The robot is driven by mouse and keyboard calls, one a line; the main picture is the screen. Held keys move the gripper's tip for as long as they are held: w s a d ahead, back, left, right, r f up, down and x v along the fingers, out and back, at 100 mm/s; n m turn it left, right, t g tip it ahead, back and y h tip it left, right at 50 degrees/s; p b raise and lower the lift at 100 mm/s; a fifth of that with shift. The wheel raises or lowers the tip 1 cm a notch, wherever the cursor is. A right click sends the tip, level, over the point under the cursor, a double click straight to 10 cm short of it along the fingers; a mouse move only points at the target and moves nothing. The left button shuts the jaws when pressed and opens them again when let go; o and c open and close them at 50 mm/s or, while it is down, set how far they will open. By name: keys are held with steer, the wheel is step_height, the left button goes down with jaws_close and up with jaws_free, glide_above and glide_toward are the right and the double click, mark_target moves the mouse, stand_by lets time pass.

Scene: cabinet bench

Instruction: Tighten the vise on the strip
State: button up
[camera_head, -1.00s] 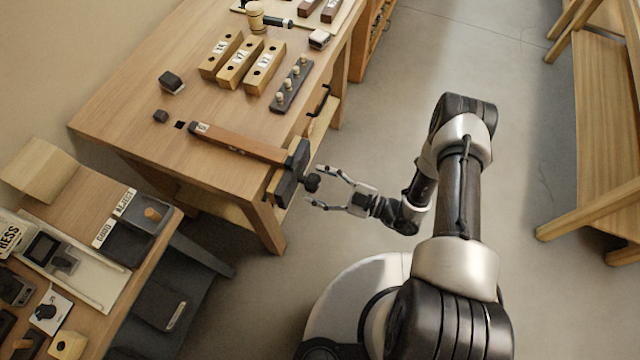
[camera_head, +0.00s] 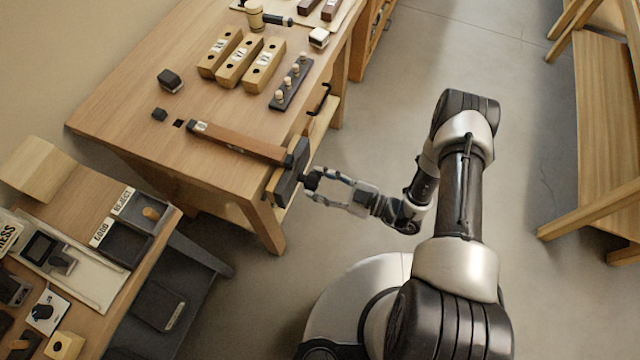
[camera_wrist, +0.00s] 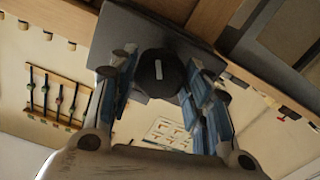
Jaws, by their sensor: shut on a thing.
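The vise (camera_head: 288,175) is a dark block mounted on the bench's front edge. Its round dark knob (camera_head: 311,178) faces outward. The brown wooden strip (camera_head: 238,141) lies across the bench top with its near end at the vise; whether the jaw touches it I cannot tell. My gripper (camera_head: 315,186) is shut on the knob, its fingers on either side. In the wrist view, the knob (camera_wrist: 160,73) shows a pale mark and sits between my blue-padded fingers (camera_wrist: 155,90), in front of the dark vise plate (camera_wrist: 118,45).
The bench top (camera_head: 150,125) carries wooden blocks (camera_head: 240,62), a dark peg rack (camera_head: 291,84) and a mallet (camera_head: 256,16). A side table (camera_head: 75,235) with trays stands at lower left. A wooden frame (camera_head: 603,110) stands at right; the floor between is clear.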

steer(key=shift+m, duration=0.3)
steer(key=shift+m+b, duration=0.45)
steer(key=shift+m, duration=0.25)
steer(key=shift+m+b, duration=0.35)
steer(key=shift+m, duration=0.45)
steer(key=o, duration=0.9)
